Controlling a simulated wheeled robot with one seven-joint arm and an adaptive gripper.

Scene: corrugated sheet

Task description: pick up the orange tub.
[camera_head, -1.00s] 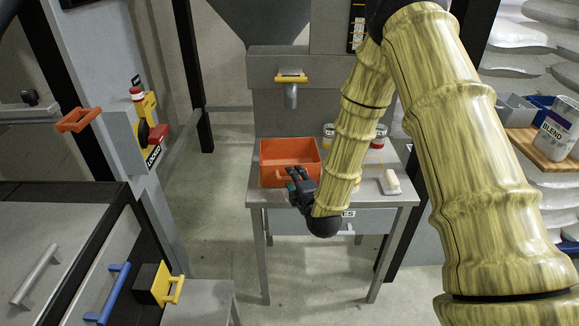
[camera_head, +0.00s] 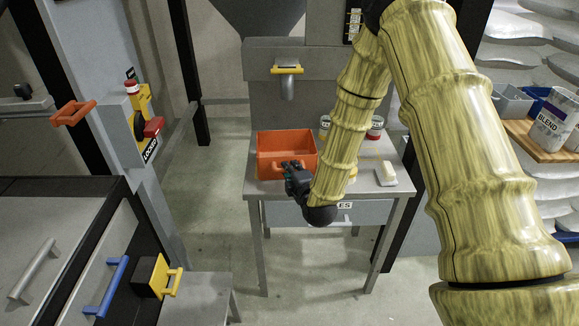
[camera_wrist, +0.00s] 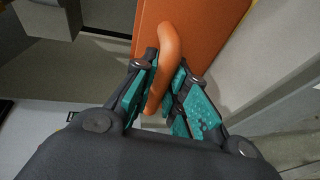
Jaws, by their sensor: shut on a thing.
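The orange tub (camera_head: 272,146) is an open box on the left part of a grey metal table, with a handle on its front. My gripper (camera_head: 290,167) is at its front side, reaching in from the right. In the wrist view, the teal finger pads (camera_wrist: 165,100) are shut around the tub's orange handle (camera_wrist: 167,55), and the tub's wall (camera_wrist: 200,25) rises just beyond. In the head view the fingers partly hide the tub's front. I cannot tell whether the tub's base is touching the table.
The table (camera_head: 392,150) also holds a white block (camera_head: 386,174) and cans, one with a red band (camera_head: 375,128), partly behind my arm. A yellow-handled chute (camera_head: 287,72) hangs above the table. A drawer unit (camera_head: 90,250) stands at left front.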

